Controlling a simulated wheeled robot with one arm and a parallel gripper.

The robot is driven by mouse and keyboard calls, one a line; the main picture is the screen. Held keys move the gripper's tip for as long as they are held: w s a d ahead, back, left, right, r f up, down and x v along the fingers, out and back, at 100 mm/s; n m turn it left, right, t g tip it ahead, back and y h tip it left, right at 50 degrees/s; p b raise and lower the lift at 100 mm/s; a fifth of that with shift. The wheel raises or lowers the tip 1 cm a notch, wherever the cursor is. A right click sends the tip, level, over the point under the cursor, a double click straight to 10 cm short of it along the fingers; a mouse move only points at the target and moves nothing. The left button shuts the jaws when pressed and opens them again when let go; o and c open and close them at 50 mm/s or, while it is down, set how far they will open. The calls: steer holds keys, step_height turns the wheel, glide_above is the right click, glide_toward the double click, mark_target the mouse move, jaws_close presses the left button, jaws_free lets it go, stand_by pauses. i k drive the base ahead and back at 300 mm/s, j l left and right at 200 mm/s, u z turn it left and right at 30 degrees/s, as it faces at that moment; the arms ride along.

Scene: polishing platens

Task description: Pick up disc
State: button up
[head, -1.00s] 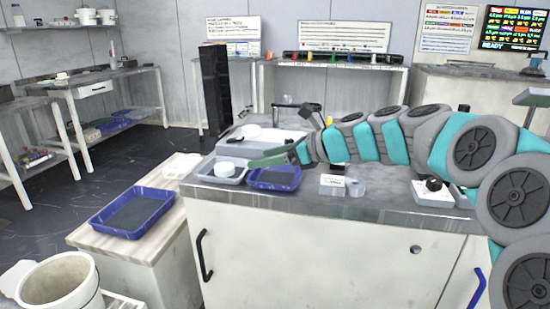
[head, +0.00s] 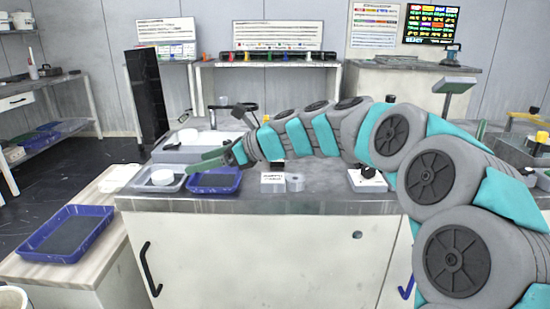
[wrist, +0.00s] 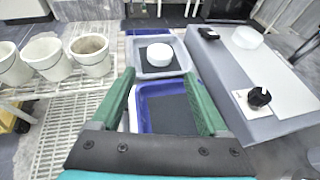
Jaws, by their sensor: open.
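A white disc (head: 162,177) lies in a grey tray (head: 150,187) at the counter's left end. In the wrist view the disc (wrist: 159,54) shows ahead of the fingertips, on a dark pad in the grey tray (wrist: 176,71). My gripper (head: 207,161) has green fingers and reaches left above the trays. In the wrist view my gripper (wrist: 158,78) is open and empty, its fingers spread over a blue tray (wrist: 144,122). The disc is apart from the fingers.
A second white round piece (wrist: 247,37) sits on a grey slab (wrist: 225,75) to the right. A small block with a black knob (wrist: 260,97) is near it. White pots (wrist: 90,55) stand on a wire rack at left. Another blue tray (head: 65,235) lies on a wooden side top.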

mark_target(188, 135)
steer(key=i+j, duration=0.2)
steer(key=j, duration=0.15)
steer(key=i+j, duration=0.25)
steer(key=i+j+z, duration=0.1)
steer(key=j, duration=0.35)
steer(key=i, duration=0.1)
